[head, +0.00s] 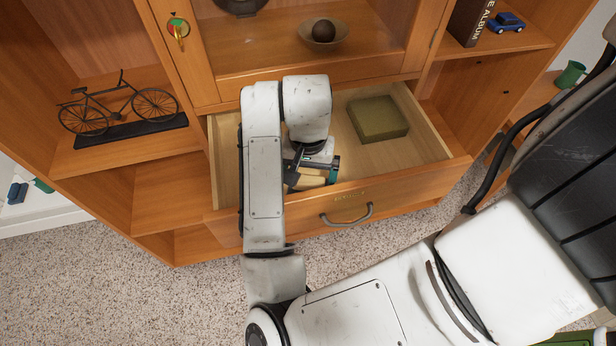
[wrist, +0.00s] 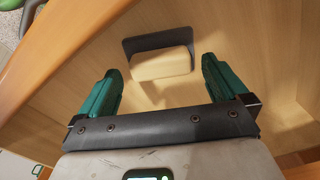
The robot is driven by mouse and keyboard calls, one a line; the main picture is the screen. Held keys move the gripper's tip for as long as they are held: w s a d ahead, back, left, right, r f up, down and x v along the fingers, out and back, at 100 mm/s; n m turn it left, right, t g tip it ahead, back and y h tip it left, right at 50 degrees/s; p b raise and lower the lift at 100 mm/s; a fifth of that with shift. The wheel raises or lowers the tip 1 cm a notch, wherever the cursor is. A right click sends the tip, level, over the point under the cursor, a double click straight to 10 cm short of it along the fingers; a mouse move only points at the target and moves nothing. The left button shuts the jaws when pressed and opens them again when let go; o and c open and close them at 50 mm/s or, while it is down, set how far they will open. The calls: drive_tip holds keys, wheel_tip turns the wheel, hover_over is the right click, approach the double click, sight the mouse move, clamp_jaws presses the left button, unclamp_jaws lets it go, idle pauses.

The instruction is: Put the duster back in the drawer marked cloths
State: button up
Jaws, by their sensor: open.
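The drawer (head: 437,181) is pulled open; small lettering on its front is too faint to read. A cream block with a dark grey back, which looks like the duster (wrist: 162,64), lies on the drawer floor. In the head view, the duster (head: 311,183) is partly hidden by my gripper. My gripper (head: 313,173) reaches down into the left part of the drawer. In the wrist view, my gripper (wrist: 164,75) is open, its green fingers apart on either side of the duster's near end, with nothing held between them.
An olive-green box (head: 378,118) lies in the drawer's right part. A model bicycle (head: 118,108) stands on the left shelf. Speckled carpet (head: 130,270) is clear in front.

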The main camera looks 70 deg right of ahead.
sight(308, 180)
wheel_tip(308, 180, up, 9)
drive_tip(key=p, duration=0.2)
idle(0.9)
drive_tip(key=shift+c, duration=0.4)
